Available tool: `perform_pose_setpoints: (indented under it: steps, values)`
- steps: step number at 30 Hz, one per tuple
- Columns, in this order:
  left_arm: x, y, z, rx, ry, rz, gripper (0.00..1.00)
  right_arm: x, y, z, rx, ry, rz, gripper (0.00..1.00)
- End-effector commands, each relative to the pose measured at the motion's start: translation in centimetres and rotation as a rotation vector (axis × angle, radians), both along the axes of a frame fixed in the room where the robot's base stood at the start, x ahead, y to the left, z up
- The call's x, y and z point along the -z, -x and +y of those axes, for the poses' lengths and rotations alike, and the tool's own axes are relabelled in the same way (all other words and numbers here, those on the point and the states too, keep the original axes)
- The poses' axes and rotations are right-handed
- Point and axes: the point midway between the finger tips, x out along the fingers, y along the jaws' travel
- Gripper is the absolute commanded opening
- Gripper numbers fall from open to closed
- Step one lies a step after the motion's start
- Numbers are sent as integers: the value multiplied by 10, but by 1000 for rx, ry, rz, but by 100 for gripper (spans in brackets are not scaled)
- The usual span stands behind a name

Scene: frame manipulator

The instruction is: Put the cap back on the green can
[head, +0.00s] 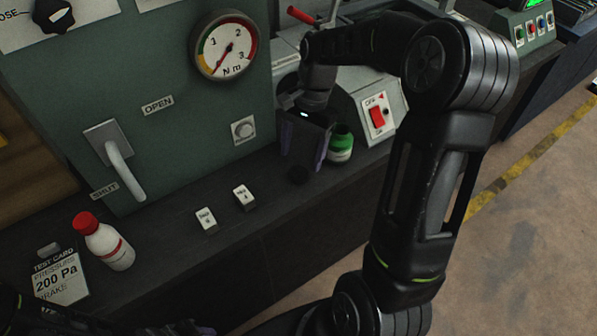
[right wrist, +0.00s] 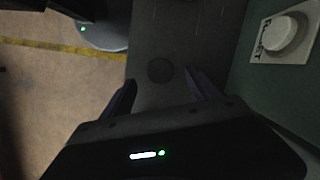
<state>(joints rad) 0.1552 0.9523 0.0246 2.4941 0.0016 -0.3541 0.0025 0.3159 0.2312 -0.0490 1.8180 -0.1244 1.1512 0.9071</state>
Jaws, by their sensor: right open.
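The green can (head: 341,143) stands upright on the dark counter, just right of my right gripper in the head view. It has a green upper part and a pale band. A small black disc, seemingly the cap (head: 298,174), lies flat on the counter below that gripper. The cap (right wrist: 160,70) also shows in the right wrist view, ahead of and between the fingertips. My right gripper (head: 304,158) is open, empty and pointing down; its fingers show in the wrist view (right wrist: 160,80). Part of my left gripper (head: 190,328) shows at the bottom edge; its jaws are unclear.
A green panel with a gauge (head: 224,47) and lever (head: 122,168) rises behind the counter (head: 170,222). A box with a red switch (head: 377,117) stands behind the can. Two small labelled blocks (head: 225,207), a red-capped white bottle (head: 104,241) and a test card (head: 60,279) are farther left.

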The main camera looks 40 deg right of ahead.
Motion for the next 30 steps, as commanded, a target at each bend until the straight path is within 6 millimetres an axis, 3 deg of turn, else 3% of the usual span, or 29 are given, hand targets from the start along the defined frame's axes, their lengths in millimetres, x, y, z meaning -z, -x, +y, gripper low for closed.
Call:
perform_pose_setpoints:
  steps: [10, 29, 30]
  values:
    - [-10, 1, 1, -1, -2, 4, 36, 41, 4, 8, 0, -2, 2, 70]
    - [-9, 1, 1, -1, -2, 4, 36, 43, 4, 8, 0, -1, 0, 70]
    - [-9, 1, 1, -1, -2, 4, 36, 43, 4, 8, 0, -1, 0, 66]
